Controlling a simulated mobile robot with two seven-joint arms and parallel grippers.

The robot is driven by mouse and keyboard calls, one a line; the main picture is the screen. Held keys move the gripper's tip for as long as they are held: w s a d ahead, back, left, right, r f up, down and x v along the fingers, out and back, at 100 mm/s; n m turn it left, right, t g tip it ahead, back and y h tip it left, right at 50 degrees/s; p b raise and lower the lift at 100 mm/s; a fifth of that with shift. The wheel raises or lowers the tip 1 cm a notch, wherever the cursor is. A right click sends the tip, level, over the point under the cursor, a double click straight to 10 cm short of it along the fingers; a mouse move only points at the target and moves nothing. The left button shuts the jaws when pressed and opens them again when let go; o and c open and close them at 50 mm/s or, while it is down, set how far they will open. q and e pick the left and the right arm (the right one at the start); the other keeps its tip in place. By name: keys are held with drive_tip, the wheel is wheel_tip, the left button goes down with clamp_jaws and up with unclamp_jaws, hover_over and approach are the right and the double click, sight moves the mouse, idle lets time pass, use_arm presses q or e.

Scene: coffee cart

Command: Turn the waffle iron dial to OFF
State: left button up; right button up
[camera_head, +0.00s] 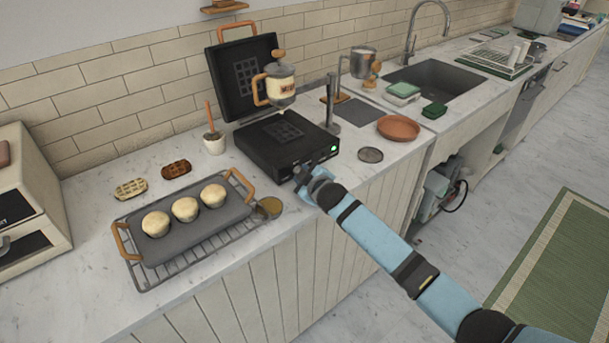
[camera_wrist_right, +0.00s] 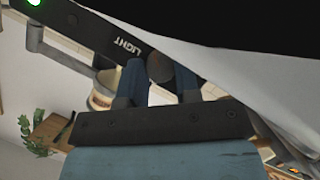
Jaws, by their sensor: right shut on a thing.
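The black waffle iron (camera_head: 262,152) stands on the counter with its lid (camera_head: 240,72) raised. A small green light (camera_head: 334,148) glows on its front face; it also shows in the right wrist view (camera_wrist_right: 35,2). My right gripper (camera_head: 304,172) is at the front face, and its arm hides part of that face. In the right wrist view the dark round dial (camera_wrist_right: 160,67) sits between the two fingertips, beside the word LIGHT, which appears upside down. My right gripper is shut on the dial. No OFF mark is readable. My left gripper is not in view.
A tray (camera_head: 190,237) with three pale buns on a wire rack, a small pot (camera_head: 214,143) and waffles (camera_head: 131,188) lie left of the iron. A round dark lid (camera_head: 370,154) and terracotta dish (camera_head: 398,128) lie right. The counter's front edge is close to my right arm.

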idle(0.4)
drive_tip(key=shift+f, duration=0.1)
drive_tip(key=o, duration=0.9)
drive_tip(key=shift+s, duration=0.15)
drive_tip(key=v, duration=1.3)
drive_tip(key=shift+s+d, duration=0.15)
drive_tip(key=shift+s, duration=0.15)
